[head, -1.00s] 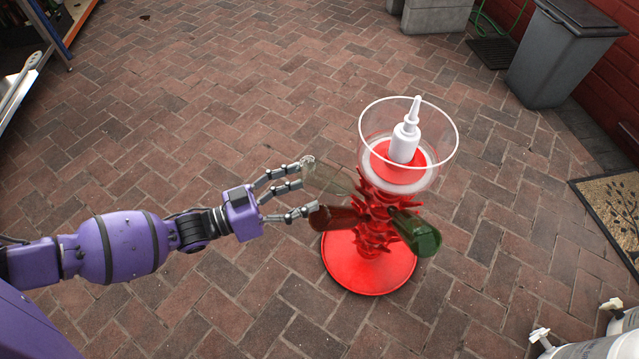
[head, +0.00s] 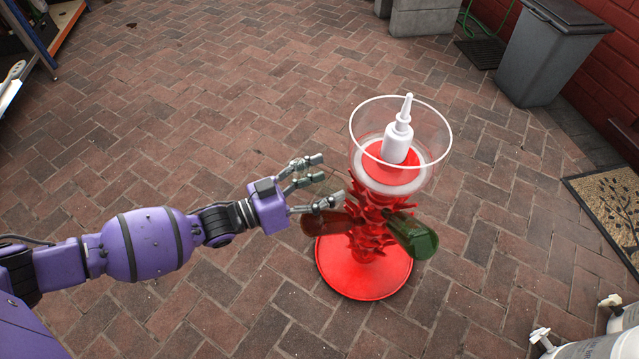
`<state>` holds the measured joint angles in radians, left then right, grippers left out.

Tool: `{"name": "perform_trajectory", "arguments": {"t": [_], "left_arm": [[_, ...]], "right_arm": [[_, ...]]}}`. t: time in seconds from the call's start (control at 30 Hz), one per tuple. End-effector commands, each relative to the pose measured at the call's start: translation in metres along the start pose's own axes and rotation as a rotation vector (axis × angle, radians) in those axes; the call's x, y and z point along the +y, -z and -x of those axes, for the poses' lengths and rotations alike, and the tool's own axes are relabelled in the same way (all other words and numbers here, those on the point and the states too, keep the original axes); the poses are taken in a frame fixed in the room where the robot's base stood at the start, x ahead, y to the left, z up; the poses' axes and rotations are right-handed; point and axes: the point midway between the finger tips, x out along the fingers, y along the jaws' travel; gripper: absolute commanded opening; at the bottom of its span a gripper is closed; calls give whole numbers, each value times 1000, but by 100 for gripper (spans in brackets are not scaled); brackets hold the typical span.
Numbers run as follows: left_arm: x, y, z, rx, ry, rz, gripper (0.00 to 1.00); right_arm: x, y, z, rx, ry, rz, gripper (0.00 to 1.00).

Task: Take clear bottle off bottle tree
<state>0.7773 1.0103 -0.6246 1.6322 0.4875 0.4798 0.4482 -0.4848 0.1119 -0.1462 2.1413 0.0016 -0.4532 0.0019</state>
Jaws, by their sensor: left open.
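The red bottle tree (head: 365,272) stands upright on the brick paving, right of centre. A brown bottle (head: 324,233) sticks out from its left side and a green bottle (head: 411,236) from its right. My left gripper (head: 325,181) is open at the tree's upper left, fingers pointing right, just above the brown bottle. I cannot clearly make out the clear bottle; any part of it near the fingers is too faint to tell. My right gripper is not in view.
A clear bowl with a white rim (head: 447,148) tops the tree and holds a white nozzle bottle (head: 398,143). A grey bin (head: 548,60) and a doormat (head: 608,205) are at the right. Pale containers (head: 600,345) stand at the lower right. Paving around the tree is clear.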

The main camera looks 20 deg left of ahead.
Motion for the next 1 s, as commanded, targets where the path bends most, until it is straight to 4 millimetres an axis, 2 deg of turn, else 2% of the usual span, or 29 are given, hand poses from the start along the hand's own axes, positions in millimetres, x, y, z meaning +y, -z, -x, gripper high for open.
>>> {"name": "perform_trajectory", "arguments": {"t": [0.03, 0.47, 1.0], "left_arm": [[0, 0, 0, 0, 0, 0, 67], [0, 1, 0, 2, -1, 0, 12], [0, 16, 14, 0, 0, -2, 11]], "right_arm": [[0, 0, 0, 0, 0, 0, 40], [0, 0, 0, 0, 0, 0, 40], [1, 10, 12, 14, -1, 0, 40]]}}
